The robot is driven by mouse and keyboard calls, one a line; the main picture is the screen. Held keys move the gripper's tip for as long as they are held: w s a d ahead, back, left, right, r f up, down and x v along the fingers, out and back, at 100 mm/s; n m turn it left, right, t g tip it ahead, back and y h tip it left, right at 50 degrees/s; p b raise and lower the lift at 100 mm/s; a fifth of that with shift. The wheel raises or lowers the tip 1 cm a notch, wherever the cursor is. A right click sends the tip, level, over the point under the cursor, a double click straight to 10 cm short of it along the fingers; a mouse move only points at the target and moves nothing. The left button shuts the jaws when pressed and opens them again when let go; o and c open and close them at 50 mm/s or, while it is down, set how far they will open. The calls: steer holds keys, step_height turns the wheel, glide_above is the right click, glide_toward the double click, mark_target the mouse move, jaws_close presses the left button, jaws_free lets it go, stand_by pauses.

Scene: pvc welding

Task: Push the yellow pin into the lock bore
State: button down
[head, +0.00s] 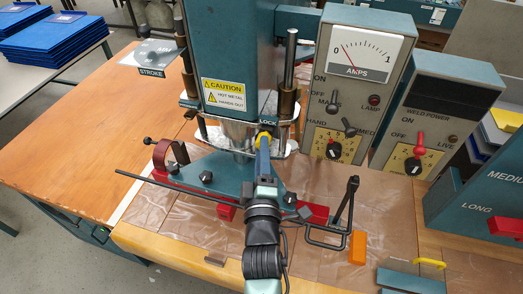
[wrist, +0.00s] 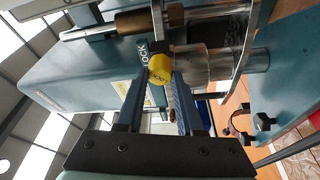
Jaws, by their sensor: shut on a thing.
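The yellow pin (head: 264,136) shows as a round yellow knob at the front of the teal press head (head: 238,60), just below the LOCK label (head: 267,122). In the wrist view the knob (wrist: 160,68) carries small lettering and sits between the tips of my two fingers. My gripper (wrist: 160,80) is shut on the pin; in the head view my gripper (head: 263,146) reaches up to it from below. The pin's shank and the lock bore are hidden behind the knob, so I cannot tell how deep the pin sits.
Metal guide rods (head: 290,60) flank the press head. Below are a red-and-teal fixture (head: 315,213) and a black lever clamp (head: 345,205). The amps meter box (head: 360,75) and weld power box (head: 432,110) stand close on the right.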

steer(key=shift+w+d+r+p, duration=0.15)
steer(key=shift+w+p, duration=0.25)
steer(key=shift+p, duration=0.75)
steer(key=shift+c, duration=2.3)
jaws_free()
steer(key=shift+f, duration=0.25)
steer(key=s+b, duration=0.7)
steer(key=s, duration=0.6)
steer(key=shift+f, duration=0.35)
